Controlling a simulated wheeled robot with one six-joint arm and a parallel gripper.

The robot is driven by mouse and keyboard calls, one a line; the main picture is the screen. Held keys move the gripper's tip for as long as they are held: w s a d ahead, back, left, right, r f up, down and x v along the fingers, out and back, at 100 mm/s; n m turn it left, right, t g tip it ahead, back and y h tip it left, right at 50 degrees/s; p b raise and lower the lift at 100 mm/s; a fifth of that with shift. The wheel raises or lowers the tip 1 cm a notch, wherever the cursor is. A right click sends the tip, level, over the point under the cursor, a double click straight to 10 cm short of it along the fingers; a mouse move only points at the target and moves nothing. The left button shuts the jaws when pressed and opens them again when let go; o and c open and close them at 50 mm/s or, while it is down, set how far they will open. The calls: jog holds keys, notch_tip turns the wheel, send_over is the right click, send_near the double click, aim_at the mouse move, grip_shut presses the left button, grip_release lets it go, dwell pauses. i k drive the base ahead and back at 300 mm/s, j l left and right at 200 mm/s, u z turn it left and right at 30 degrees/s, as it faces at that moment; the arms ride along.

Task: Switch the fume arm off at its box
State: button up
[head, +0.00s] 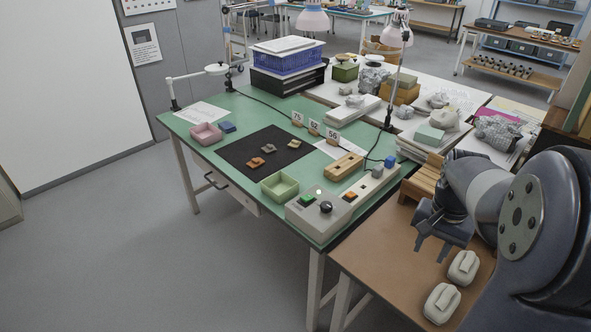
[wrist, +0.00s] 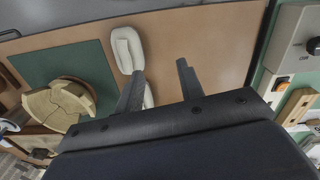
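A long pale control box (head: 322,220) lies along the right front edge of the green table. On it are a green switch (head: 306,199), a black knob (head: 326,207), an orange switch (head: 350,196) and a small bright light. Part of a grey box with a black knob (wrist: 313,46) and an orange switch (wrist: 280,84) shows at the right edge of the wrist view. A white jointed arm with a round head (head: 215,69), possibly the fume arm, stands at the table's far left. My gripper (head: 432,248) is open and empty over the brown bench, right of the box.
The brown bench (head: 385,262) holds two white pads (head: 463,268) and a wooden stand. The green table holds a black mat (head: 240,158) with sherds, a pink tray (head: 206,133), a green tray (head: 279,186) and number cards. A lamp post stands behind the box.

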aim_at(308, 198)
jog(key=i+j, duration=0.2)
jog(key=j, duration=0.15)
jog(key=i+j+z, duration=0.15)
jog(key=i+j, duration=0.25)
jog(key=j, duration=0.25)
jog(key=i+j+z, duration=0.1)
jog(key=j, duration=0.25)
jog(key=i+j, duration=0.3)
jog(key=j+z, duration=0.05)
